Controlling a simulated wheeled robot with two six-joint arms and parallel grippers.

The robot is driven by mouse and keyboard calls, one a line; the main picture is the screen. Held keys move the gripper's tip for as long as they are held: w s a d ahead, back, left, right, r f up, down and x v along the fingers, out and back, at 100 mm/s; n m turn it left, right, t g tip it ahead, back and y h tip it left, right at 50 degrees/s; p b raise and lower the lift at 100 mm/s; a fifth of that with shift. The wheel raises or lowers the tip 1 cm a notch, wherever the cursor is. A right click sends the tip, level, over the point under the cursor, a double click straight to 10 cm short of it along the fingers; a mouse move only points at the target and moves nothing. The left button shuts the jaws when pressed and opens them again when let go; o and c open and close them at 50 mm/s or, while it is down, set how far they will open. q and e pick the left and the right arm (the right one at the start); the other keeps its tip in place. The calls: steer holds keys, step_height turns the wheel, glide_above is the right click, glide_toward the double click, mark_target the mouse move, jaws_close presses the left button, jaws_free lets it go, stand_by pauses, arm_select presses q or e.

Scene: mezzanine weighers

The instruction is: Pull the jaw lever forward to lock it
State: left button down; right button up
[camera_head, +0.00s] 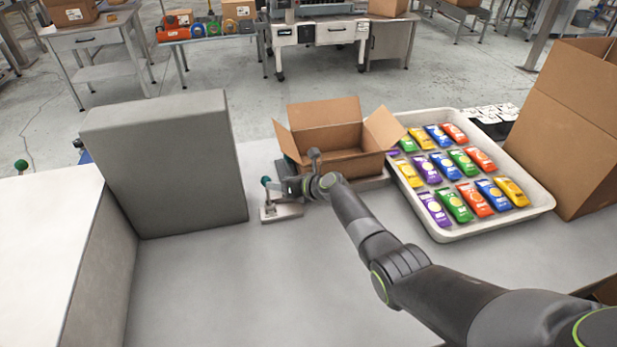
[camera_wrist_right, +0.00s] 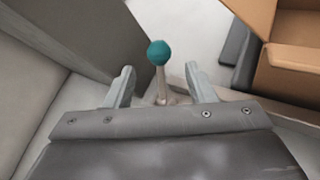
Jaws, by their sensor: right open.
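The jaw lever has a teal ball knob (camera_wrist_right: 158,52) on a thin pale stem, which stands between the two open fingers of my right gripper (camera_wrist_right: 160,85) in the right wrist view. Clear space shows on both sides of the stem. In the head view the teal knob (camera_head: 265,181) shows just left of my right gripper (camera_head: 284,187), above a small metal base (camera_head: 281,212). An open, empty-looking cardboard box (camera_head: 330,137) stands just behind my right gripper. My left gripper is not in view.
A grey block (camera_head: 165,160) stands left of the lever. A white tray (camera_head: 447,232) of colourful packets lies to the right, beside a tall cardboard box (camera_head: 565,135). The grey table (camera_head: 230,290) is clear in front.

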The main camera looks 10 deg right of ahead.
steer(key=p+v, duration=0.2)
steer(key=v, duration=0.8)
steer(key=shift+d+f, duration=0.1)
stand_by(0.4)
